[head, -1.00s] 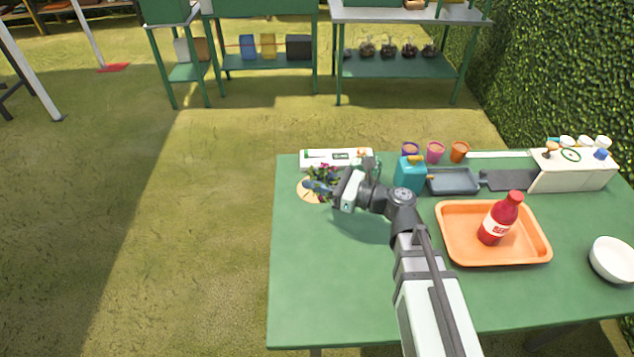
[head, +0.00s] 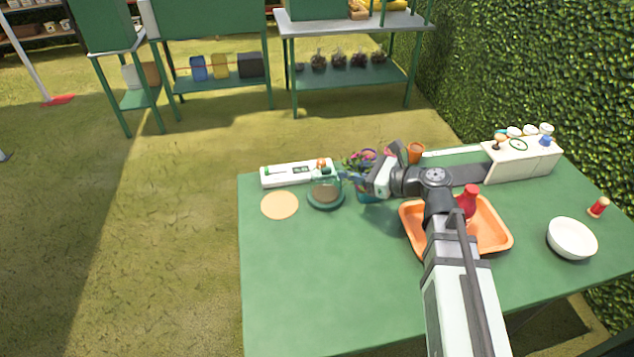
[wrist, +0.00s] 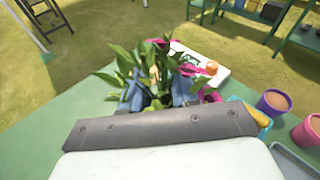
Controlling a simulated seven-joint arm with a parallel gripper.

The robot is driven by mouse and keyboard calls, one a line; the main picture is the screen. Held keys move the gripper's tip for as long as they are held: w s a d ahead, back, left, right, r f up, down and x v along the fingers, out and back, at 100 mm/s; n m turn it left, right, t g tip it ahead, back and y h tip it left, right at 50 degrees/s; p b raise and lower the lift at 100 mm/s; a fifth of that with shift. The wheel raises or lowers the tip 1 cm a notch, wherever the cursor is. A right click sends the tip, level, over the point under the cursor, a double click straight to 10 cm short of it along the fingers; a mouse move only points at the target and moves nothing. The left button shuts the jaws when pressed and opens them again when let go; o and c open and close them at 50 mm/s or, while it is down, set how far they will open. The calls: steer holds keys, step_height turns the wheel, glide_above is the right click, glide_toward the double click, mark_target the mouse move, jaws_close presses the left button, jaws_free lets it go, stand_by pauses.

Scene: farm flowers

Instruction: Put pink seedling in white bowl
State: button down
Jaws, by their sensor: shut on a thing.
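The pink seedling (wrist: 158,70) has green leaves and pink flowers. My gripper (wrist: 160,95) is shut on it, with its blue fingertips at either side of the plant in the wrist view. In the head view my gripper (head: 362,179) holds the seedling (head: 357,160) above the back of the green table, and the arm partly hides it. The white bowl (head: 572,239) stands empty near the table's right edge, well to the right of my gripper.
An orange tray (head: 488,250) with a red bottle (head: 467,200) lies between my gripper and the bowl, partly under my arm. A round orange mat (head: 279,205) lies bare at the left. A small red-topped item (head: 598,207) stands behind the bowl. The front left of the table is clear.

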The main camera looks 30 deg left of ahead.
steer(key=w+d+r+m+t+h, duration=0.1)
steer(key=w+d+r+t, duration=0.1)
steer(key=w+d, duration=0.55)
steer(key=w+d+r+m+t+h, duration=0.1)
steer(key=w+d+r+t, duration=0.15)
steer(key=w+d, duration=0.45)
steer(key=n+g+h, duration=0.1)
steer(key=n+h, duration=0.5)
steer(key=h, duration=0.3)
glide_above(568, 232)
steer(key=s+a, duration=0.3)
steer(key=s, duration=0.2)
step_height(568, 232, down, 7)
steer(key=n, duration=0.3)
steer(key=shift+t+h, duration=0.35)
steer(key=shift+h, duration=0.05)
steer(key=shift+s+d+f, duration=0.1)
steer(key=shift+f, duration=1.45)
steer(key=shift+s+d+f, duration=0.15)
steer(key=shift+f, duration=1.35)
steer(key=shift+s+d+f, duration=0.1)
steer(key=shift+f, duration=1.45)
